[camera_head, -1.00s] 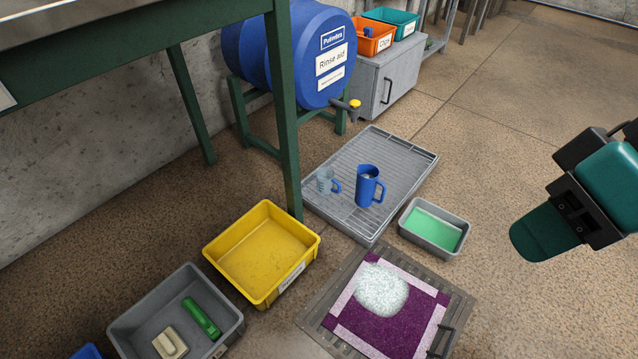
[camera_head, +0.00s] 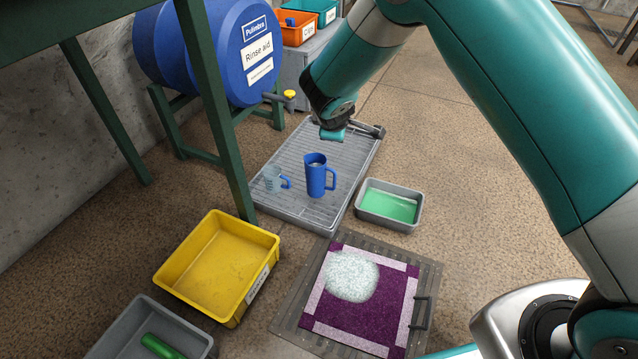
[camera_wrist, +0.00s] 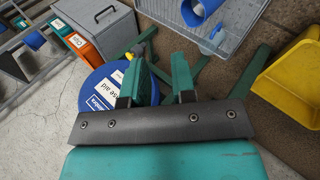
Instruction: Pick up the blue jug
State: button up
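The blue jug (camera_head: 316,176) stands upright on the grey slatted tray (camera_head: 345,175), its handle toward the right. My gripper (camera_head: 334,134) is above the tray, a little behind and higher than the jug, apart from it. In the wrist view, the two green fingers of my gripper (camera_wrist: 160,80) are spread with nothing between them, so it is open. The blue jug (camera_wrist: 200,12) shows at the top edge of that view, partly cut off.
A clear jug with a blue handle (camera_head: 273,179) stands close left of the blue jug. A blue barrel (camera_head: 215,60) with a tap is behind. A grey tub of green liquid (camera_head: 372,222), a yellow bin (camera_head: 172,284) and a purple rug (camera_head: 340,325) lie nearer.

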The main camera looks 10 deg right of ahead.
notch_tip(320, 180, down, 20)
jog(key=w+d+r+n+t+h+b, duration=0.1)
jog(key=w+d+n+t+h+b, duration=0.1)
jog(key=n+t, duration=0.5)
jog(key=s+f+n+t+y+b, duration=0.3)
jog(key=s+f+n, duration=0.6)
jog(key=f+n, duration=0.45)
jog(key=b, duration=1.1)
send_near(334, 185)
jog(key=shift+n, duration=0.45)
jog(key=w+b, duration=0.1)
jog(key=w, duration=0.1)
jog(key=w+d+b, duration=0.1)
jog(key=w+b, duration=0.1)
jog(key=w, duration=0.1)
jog(key=shift+w+r, duration=0.1)
jog(key=shift+w, duration=0.15)
jog(key=w+b, duration=0.5)
jog(key=shift+d, duration=0.1)
jog(key=shift+r, duration=0.1)
jog(key=shift+c, duration=0.3)
grip_shut()
